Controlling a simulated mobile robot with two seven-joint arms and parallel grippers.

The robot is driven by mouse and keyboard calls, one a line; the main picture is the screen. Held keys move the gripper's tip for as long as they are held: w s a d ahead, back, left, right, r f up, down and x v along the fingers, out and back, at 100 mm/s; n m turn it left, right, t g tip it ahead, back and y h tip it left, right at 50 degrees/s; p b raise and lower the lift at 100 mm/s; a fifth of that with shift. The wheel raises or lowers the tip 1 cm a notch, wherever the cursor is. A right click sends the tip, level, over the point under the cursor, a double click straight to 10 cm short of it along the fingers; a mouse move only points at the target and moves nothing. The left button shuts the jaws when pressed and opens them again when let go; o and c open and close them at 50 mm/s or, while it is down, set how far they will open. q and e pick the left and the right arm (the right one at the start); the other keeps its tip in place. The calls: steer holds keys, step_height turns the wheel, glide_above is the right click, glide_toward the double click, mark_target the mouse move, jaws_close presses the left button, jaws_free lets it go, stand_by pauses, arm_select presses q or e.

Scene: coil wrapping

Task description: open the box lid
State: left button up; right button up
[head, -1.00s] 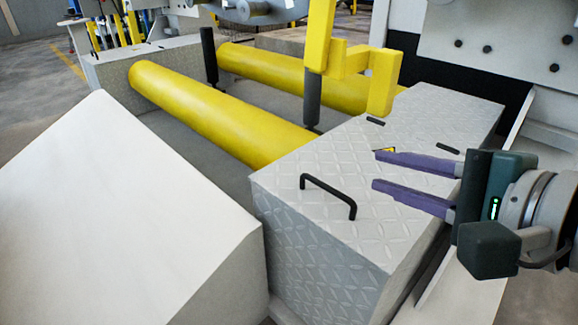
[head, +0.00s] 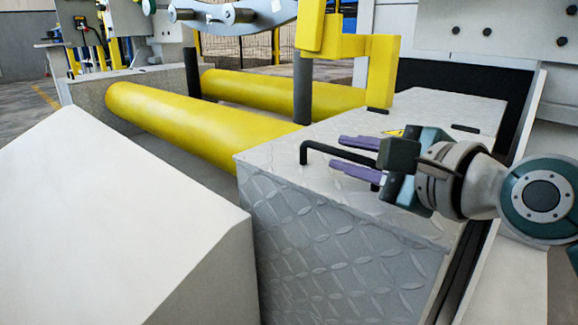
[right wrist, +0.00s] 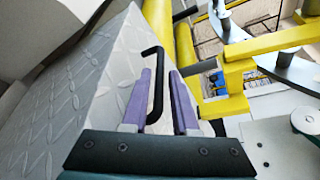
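The grey diamond-plate box (head: 335,238) stands right of the middle in the head view, and its lid (head: 425,112) lies flat and closed. A black bar handle (head: 318,149) rises from the lid's near end. My right gripper (head: 338,153) reaches in from the right, low over the lid, with its purple fingers apart. In the right wrist view, the handle (right wrist: 158,82) runs between the fingers (right wrist: 161,75), with gaps visible. Whether either finger touches it cannot be told. My left gripper is not in view.
Two yellow rollers (head: 185,122) lie left of the box. A yellow bracket (head: 345,47) hangs over its far left side. A pale slanted block (head: 115,215) fills the near left. A machine panel (head: 500,35) stands behind the box.

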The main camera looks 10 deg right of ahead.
mark_target(342, 153)
steer(key=b+x, duration=0.1)
steer(key=x, duration=0.1)
steer(key=shift+w+a+f, duration=0.1)
steer(key=shift+w+f, duration=0.1)
arm_select(q)
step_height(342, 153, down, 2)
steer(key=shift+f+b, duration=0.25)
steer(key=shift+b, duration=0.05)
arm_select(e)
steer(key=shift+w+a, duration=0.15)
steer(key=shift+w, duration=0.25)
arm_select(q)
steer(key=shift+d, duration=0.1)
arm_select(e)
jaws_close()
stand_by(0.5)
